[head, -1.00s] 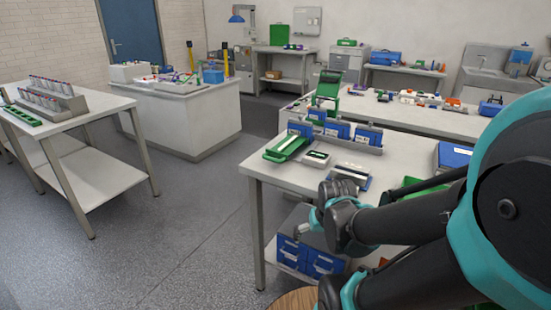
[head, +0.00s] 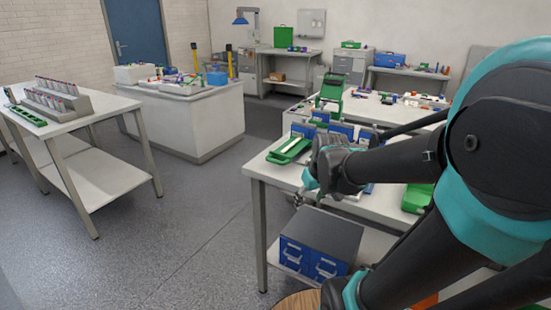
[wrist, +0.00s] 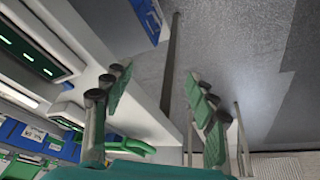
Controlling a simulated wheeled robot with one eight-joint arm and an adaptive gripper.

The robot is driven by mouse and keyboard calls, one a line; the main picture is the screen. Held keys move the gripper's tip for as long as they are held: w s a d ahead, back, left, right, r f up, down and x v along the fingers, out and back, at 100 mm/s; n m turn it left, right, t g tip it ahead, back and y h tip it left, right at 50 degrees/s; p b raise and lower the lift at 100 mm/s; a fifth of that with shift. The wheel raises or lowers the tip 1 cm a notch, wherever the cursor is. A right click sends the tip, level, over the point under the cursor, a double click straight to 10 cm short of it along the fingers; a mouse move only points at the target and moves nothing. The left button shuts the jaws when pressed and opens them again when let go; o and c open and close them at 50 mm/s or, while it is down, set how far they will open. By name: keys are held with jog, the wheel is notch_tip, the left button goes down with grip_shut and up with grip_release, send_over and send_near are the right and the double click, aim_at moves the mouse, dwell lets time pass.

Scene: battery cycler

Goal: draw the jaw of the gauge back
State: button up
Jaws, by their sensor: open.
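I cannot pick out the gauge or its jaw for sure. A green tray-like device with a pale strip (head: 289,149) lies at the near left corner of the worktable; a green part (wrist: 125,147) shows low in the wrist view. A white-framed dark device with lit green bars (wrist: 35,50) is at upper left in the wrist view. My gripper (head: 308,188) is at the table's front edge. In the wrist view its fingers (wrist: 162,95) are wide apart and empty, with the table edge and floor behind them. My arm hides much of the tabletop.
The worktable (head: 268,172) carries blue units (head: 341,130) in a row and a green stand (head: 331,88). A blue-drawered cabinet (head: 318,240) sits on its lower shelf. The floor (head: 190,235) to the left is clear, up to a side table (head: 95,120) with racks.

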aim_at(273, 160)
jog(key=w+a+r+n, duration=0.2)
jog(key=w+r, duration=0.3)
jog(key=r, duration=0.1)
jog(key=w+a+r+n+y, duration=0.1)
jog(key=w+a+r+n, duration=0.1)
jog(key=w+r, duration=0.3)
jog(key=w+a+r+n, duration=0.2)
jog(key=w+r, duration=0.3)
jog(key=r, duration=0.3)
jog(key=shift+w+r+n+y, duration=0.1)
jog(key=shift+w+n+y, duration=0.2)
jog(key=shift+n, duration=0.5)
jog(key=c, duration=0.7)
jog(key=x, duration=1.7)
grip_shut()
